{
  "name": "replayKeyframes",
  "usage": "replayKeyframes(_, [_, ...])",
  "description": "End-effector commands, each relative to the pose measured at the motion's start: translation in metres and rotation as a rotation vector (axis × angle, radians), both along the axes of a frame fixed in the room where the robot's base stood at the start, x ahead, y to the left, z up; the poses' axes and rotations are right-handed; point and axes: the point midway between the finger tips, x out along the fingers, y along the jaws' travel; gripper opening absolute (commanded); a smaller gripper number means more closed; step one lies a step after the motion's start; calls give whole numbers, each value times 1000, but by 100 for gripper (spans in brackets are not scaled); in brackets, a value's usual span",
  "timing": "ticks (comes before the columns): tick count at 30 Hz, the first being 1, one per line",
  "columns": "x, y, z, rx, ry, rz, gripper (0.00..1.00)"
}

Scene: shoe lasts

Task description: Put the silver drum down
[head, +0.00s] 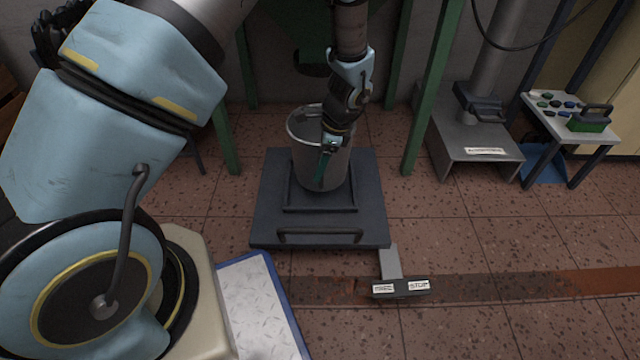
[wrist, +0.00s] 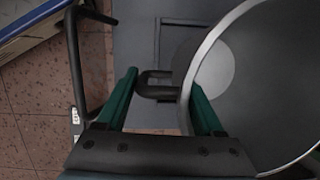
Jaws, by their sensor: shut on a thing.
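The silver drum (head: 304,162) is an open grey metal cylinder, upright over the dark square platform (head: 268,222). It also fills the right side of the wrist view (wrist: 268,85), with its bright rim and inside showing. My gripper (head: 325,163) reaches down at the drum's near right side and is shut on it. In the wrist view, the two green fingers of my gripper (wrist: 162,84) stand either side of a dark loop handle (wrist: 155,94) beside the rim. The drum's bottom edge seems to be at the platform's raised inner frame; I cannot tell if it touches.
A grey metal stand (head: 472,140) and a small table (head: 572,125) are at the right. Tiled floor is clear at the front right.

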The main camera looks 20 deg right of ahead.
Motion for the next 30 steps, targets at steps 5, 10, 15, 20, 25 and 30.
replayKeyframes(5, [0, 0, -23, -1, -1, 1, 0])
replayKeyframes(10, [0, -1, -44, -1, 0, 1, 0])
replayKeyframes(15, [0, -1, -57, -3, -1, 1, 0])
replayKeyframes(20, [0, -1, -55, -3, -1, 2, 0])
replayKeyframes(25, [0, 0, -59, -1, 0, 2, 70])
replayKeyframes(30, [0, 0, -58, -1, 0, 2, 89])
